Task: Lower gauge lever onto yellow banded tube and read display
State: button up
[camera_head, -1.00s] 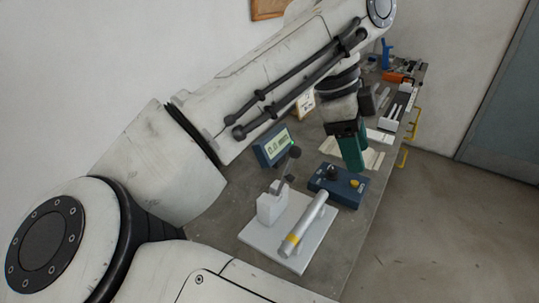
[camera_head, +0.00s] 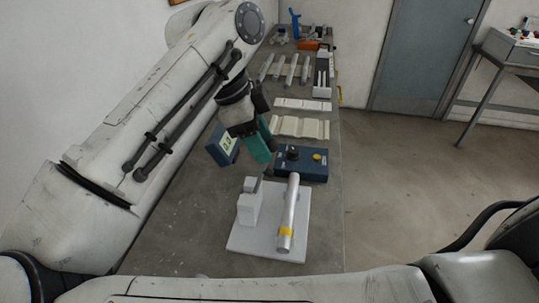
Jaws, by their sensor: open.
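The yellow banded tube (camera_head: 289,210), a grey cylinder with a yellow band near its front end, lies on the white base plate (camera_head: 265,240). The white gauge block (camera_head: 249,203) stands on the plate to the left of the tube. A dark part of the gauge lever (camera_head: 268,172) shows just above the block; the rest is hidden by my gripper. The display (camera_head: 229,143) stands behind, partly covered by the gripper, its digits partly hidden. My gripper (camera_head: 264,154), with green fingers, is open and points down above and behind the block, seemingly empty. Contact with the lever cannot be told.
A blue control box (camera_head: 302,162) with a black knob and a yellow button sits just behind the tube. Cream grooved blocks (camera_head: 300,127), metal tubes on a rack (camera_head: 289,68) and tools fill the far bench. The bench (camera_head: 180,225) is clear left of the plate.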

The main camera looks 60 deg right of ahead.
aim_at(265, 172)
jog(key=x, duration=0.5)
jog(key=shift+s+d+f, duration=0.1)
jog(key=shift+s+f, duration=0.1)
jog(key=shift+f, duration=0.1)
jog(key=c, duration=0.6)
